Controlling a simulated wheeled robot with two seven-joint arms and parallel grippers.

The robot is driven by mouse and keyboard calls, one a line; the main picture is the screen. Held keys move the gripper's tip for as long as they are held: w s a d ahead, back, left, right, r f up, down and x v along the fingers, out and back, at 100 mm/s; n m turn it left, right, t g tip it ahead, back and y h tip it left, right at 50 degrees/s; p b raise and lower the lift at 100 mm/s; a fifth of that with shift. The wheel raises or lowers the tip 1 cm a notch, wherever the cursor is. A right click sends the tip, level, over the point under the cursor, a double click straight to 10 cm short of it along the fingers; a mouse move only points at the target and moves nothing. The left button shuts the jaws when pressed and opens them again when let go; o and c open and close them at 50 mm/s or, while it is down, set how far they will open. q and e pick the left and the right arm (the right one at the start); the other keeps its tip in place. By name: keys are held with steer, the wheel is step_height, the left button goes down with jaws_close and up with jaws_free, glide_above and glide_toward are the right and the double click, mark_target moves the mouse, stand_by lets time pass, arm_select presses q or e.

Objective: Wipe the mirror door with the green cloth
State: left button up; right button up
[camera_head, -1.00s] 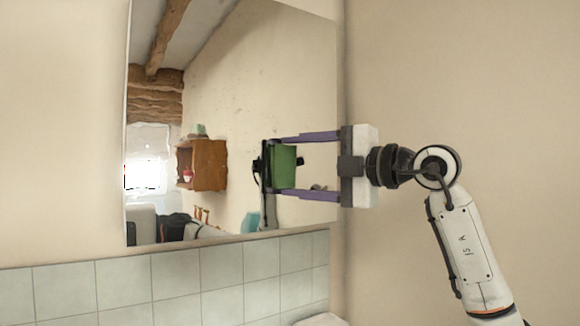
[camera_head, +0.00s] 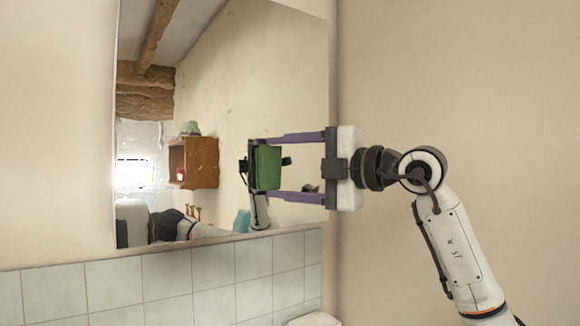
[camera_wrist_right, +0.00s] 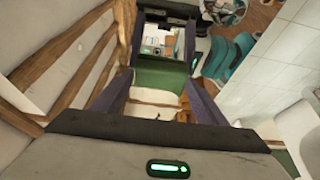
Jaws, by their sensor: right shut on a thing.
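The mirror door (camera_head: 270,70) is a tall panel on the wall, reflecting the room. My right gripper (camera_head: 255,168) reaches in from the right, its two purple fingers in front of the mirror's lower right part. It is shut on the green cloth (camera_head: 268,160), a folded block between the fingertips. The cloth (camera_wrist_right: 160,74) also shows between the fingers in the right wrist view. I cannot tell whether the cloth touches the glass. A few faint specks show on the mirror. My left gripper is not in view.
Pale tiles (camera_head: 200,283) line the wall below the mirror. A white rounded edge (camera_head: 315,319) shows at the bottom, near the corner. A plain wall (camera_head: 480,80) stands on the right, behind my right arm. The wooden cabinet (camera_head: 200,160) and beams appear in the mirror.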

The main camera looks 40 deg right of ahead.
steer(key=shift+w+a+p, duration=0.15)
steer(key=shift+a+p, duration=0.2)
steer(key=shift+a, duration=1.55)
steer(key=shift+w+a+p, duration=0.1)
steer(key=shift+a+p, duration=0.25)
steer(key=shift+a, duration=1.55)
steer(key=shift+s+f+b, duration=0.1)
steer(key=shift+s+b, duration=0.2)
steer(key=shift+s, duration=0.1)
steer(key=shift+s+a+b, duration=0.15)
steer(key=shift+s+b, duration=0.55)
steer(key=shift+s, duration=1.85)
steer(key=shift+s+a+b, duration=0.1)
steer(key=shift+s+b, duration=0.3)
steer(key=shift+s, duration=1.1)
